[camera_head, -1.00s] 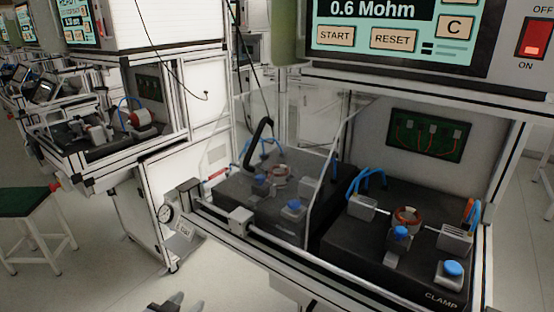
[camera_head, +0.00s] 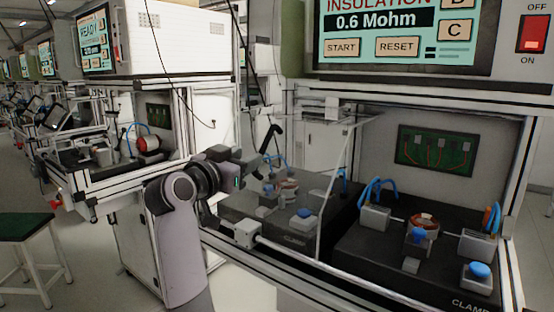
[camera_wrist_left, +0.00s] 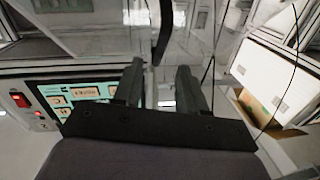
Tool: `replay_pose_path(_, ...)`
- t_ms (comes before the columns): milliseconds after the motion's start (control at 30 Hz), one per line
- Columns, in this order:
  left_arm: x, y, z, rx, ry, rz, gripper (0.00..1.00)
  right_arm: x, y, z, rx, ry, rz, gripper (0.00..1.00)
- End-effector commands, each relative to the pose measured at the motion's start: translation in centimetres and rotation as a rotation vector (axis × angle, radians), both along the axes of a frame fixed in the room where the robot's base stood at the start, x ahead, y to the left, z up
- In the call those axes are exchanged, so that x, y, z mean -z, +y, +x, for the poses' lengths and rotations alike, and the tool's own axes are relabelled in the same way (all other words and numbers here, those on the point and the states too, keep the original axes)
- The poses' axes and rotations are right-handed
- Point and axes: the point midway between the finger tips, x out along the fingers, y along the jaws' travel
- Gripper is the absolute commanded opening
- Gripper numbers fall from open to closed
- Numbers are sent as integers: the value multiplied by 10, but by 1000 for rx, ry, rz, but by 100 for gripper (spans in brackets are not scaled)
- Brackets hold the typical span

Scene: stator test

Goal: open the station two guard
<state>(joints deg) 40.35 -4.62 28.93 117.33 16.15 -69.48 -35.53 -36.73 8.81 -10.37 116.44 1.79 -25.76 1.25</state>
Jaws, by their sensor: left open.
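A clear guard (camera_head: 335,185) stands over the left fixture of the near bench, with its edge rising between the two fixtures. A black curved handle (camera_head: 271,137) is at its front left; it also shows in the left wrist view (camera_wrist_left: 163,30), in line with the gap between my fingers. My left gripper (camera_head: 262,160) is at the guard's front, close to the handle's lower end. Its two fingers (camera_wrist_left: 160,88) are apart with nothing gripped between them. I cannot tell whether they touch the handle. My right gripper is not in view.
The right fixture (camera_head: 345,238) holds a copper-coloured ring and blue knobs, with no cover visible over it. A tester screen (camera_head: 395,45) hangs above. A white front rail (camera_head: 300,264) runs below the guard. A green-topped stool (camera_head: 25,226) stands at left.

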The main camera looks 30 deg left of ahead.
Motion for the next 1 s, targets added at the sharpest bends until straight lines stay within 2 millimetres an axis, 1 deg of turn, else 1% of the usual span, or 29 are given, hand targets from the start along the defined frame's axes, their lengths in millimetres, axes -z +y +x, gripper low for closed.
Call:
replay_pose_path(167,-2,1,13,3,-1,-2,41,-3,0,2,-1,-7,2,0)
replay_pose_path(400,-1,3,44,3,0,-3,41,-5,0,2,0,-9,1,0)
replay_pose_path(600,-1,4,62,2,0,-2,41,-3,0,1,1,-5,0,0)
replay_pose_path(800,-1,5,70,1,-1,-1,41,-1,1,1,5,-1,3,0)
replay_pose_path(1000,0,5,70,1,0,-1,41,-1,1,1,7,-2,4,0)
